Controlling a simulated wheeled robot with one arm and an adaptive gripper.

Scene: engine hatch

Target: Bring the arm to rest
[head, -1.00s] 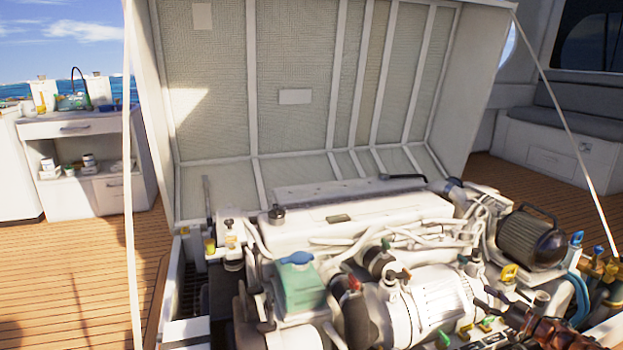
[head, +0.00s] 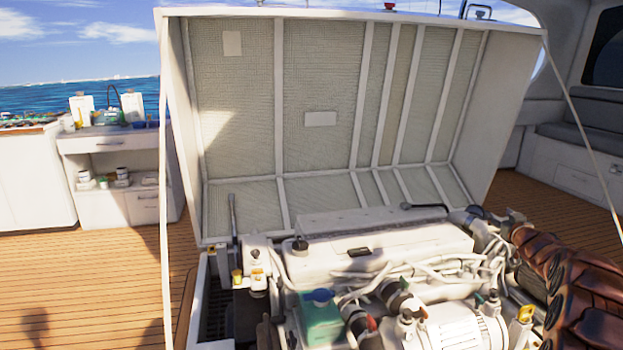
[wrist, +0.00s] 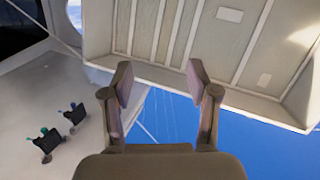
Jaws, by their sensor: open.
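My gripper (wrist: 158,82) shows in the wrist view with its two fingers spread wide and nothing between them. It points toward the underside of the raised engine hatch lid (wrist: 150,72), with blue sky beyond; neither finger appears to touch the lid. In the head view my reddish-brown arm reaches up from the lower right, over the right side of the engine (head: 385,245). I cannot make out the gripper itself there. The open hatch lid (head: 320,118) stands behind the engine, its ribbed lining facing me.
Stay lines (head: 164,200) run down from both sides of the lid. A white cabinet with shelves (head: 105,160) stands at the left, and a bench seat (head: 575,150) at the right. The wooden deck (head: 90,270) at the left is clear. Dark fittings (wrist: 72,113) show in the wrist view.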

